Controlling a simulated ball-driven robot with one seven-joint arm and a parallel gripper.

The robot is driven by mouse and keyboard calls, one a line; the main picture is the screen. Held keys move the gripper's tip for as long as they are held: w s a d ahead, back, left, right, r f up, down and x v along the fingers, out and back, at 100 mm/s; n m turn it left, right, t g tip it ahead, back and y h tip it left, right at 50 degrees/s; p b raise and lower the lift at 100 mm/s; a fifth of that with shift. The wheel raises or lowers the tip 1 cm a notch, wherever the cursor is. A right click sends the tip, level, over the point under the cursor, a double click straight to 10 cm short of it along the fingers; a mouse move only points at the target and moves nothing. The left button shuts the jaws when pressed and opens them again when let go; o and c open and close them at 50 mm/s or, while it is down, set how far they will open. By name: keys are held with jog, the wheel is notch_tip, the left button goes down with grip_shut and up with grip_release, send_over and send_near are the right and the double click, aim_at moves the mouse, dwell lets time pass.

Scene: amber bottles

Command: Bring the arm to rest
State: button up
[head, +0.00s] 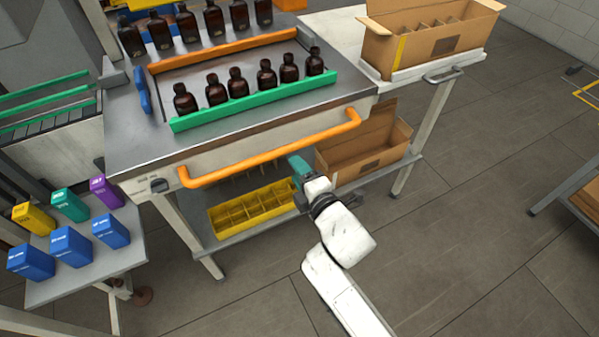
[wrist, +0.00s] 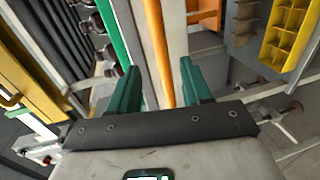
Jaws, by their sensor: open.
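My gripper (head: 300,172) is at the end of my white arm, in front of the steel workbench (head: 140,128), below the height of its orange rail (head: 270,148). In the wrist view its two green fingers (wrist: 156,85) stand apart with nothing between them. The orange rail (wrist: 158,50) runs upright in that view, beyond the gap between the fingers. I cannot tell from the head view whether the gripper touches anything.
Amber bottles (head: 266,76) stand in two rows on the bench, one behind a green rail (head: 255,100). A yellow divided crate (head: 245,228) and a cardboard box (head: 350,165) are on the lower shelf. Another box (head: 420,50) stands right. Coloured cartons (head: 72,245) stand left.

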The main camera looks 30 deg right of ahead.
dwell(0.5)
jog(key=s+d+f+m+g+h, duration=0.2)
jog(key=s+d+f+m+g, duration=0.25)
jog(key=s+m, duration=0.2)
jog(key=s+f+m+g, duration=0.1)
jog(key=s+m+g, duration=0.2)
jog(key=s, duration=0.5)
jog(key=s+d+f+m+g+y, duration=0.1)
jog(key=s+m+g, duration=0.3)
jog(key=s, duration=0.5)
jog(key=s+d+f+m+g, duration=0.1)
jog(key=s+f+m+g, duration=0.2)
jog(key=s+m, duration=0.2)
jog(key=s, duration=0.3)
jog(key=shift+s+f+y, duration=0.15)
jog(key=shift+s+y, duration=0.05)
jog(key=shift+y, duration=0.2)
jog(key=shift+d, duration=0.1)
